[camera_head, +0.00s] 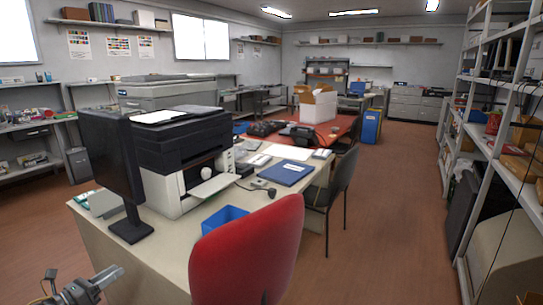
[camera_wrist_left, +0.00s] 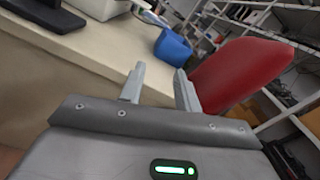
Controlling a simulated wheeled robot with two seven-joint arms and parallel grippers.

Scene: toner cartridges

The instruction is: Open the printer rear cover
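The printer (camera_head: 180,160) is a black and white machine on the beige desk in the head view. A front flap (camera_head: 212,187) on it is folded down, with a white round object in the opening above it. I cannot make out its rear cover from here. My left gripper (camera_head: 108,275) is at the lower left of the head view, in front of the desk and well apart from the printer. In the left wrist view its two fingers (camera_wrist_left: 160,88) stand apart with nothing between them. My right gripper is not in view.
A black monitor (camera_head: 110,165) stands left of the printer on the desk (camera_head: 150,262). A blue bin (camera_head: 224,217) is at the desk's front edge. A red chair (camera_head: 247,250) blocks the front right. Open floor (camera_head: 390,220) lies to the right, before metal shelves (camera_head: 500,130).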

